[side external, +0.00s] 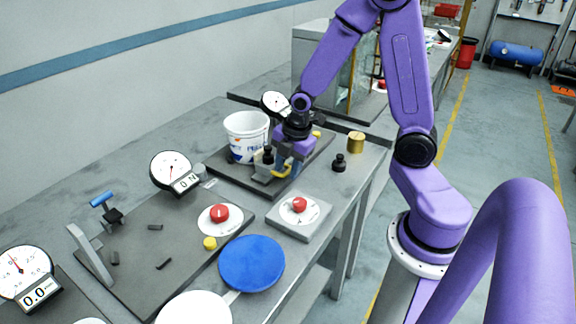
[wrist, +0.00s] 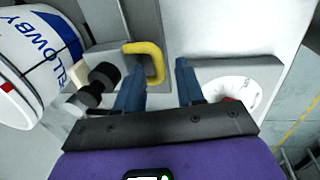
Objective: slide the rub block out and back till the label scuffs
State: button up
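The white bucket (side external: 240,124) stands on a dark platform, its printed label facing my gripper. The label (wrist: 62,60) shows blue lettering at left in the wrist view and looks unbroken there. A grey block with a yellow handle (side external: 282,172), which looks like the rub block, sits beside the bucket; the handle (wrist: 158,62) shows at top centre in the wrist view. My gripper (wrist: 159,72) is open, its blue fingers either side of the handle's outer bar, with a visible gap on the right. Whether the left finger touches the handle is unclear.
A black knob (wrist: 103,76) stands close left of my fingers. A red button on a white dial (side external: 299,205) is in front of the platform (side external: 229,172). A black weight (side external: 339,163) and a brass cylinder (side external: 356,142) stand to the right. A blue disc (side external: 251,263) lies nearer the camera.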

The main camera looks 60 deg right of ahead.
grip_shut()
jog(key=shift+d, duration=3.85)
grip_release()
jog(key=s+r, duration=0.3)
jog(key=r, duration=1.4)
jog(key=shift+s, duration=0.2)
jog(key=shift+a, duration=0.15)
